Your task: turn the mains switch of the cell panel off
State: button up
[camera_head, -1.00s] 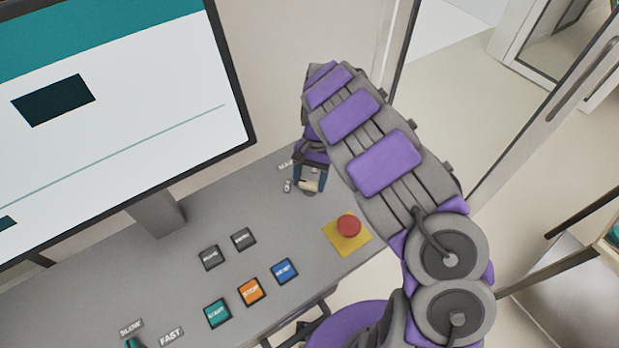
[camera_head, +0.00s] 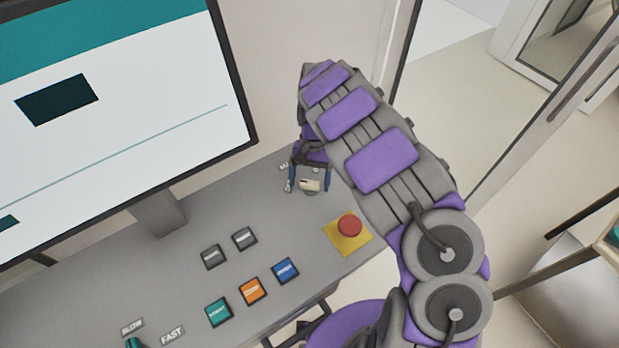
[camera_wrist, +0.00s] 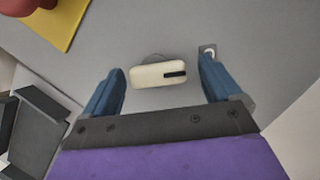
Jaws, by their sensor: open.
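The mains switch is a cream-coloured bar handle with a dark mark near one end; in the wrist view the mains switch (camera_wrist: 157,75) lies crosswise just beyond and between my two blue fingers. My gripper (camera_wrist: 164,82) is open, one finger off each end of the handle, with a gap on both sides. In the head view my gripper (camera_head: 309,183) points down over the far right part of the grey panel (camera_head: 200,205), and the cream handle (camera_head: 310,186) shows between its fingers. The lettering around the switch is partly hidden by my gripper.
A red emergency button (camera_head: 349,225) on a yellow plate (camera_head: 340,240) sits close to the switch. Orange (camera_head: 253,291), blue (camera_head: 286,270), teal (camera_head: 218,312) and dark buttons are further left. A monitor (camera_head: 120,90) stands behind the panel. A small label (camera_wrist: 208,51) lies beside the right finger.

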jog(key=v, duration=1.7)
jog(key=shift+p, duration=0.45)
jog(key=shift+r, duration=0.15)
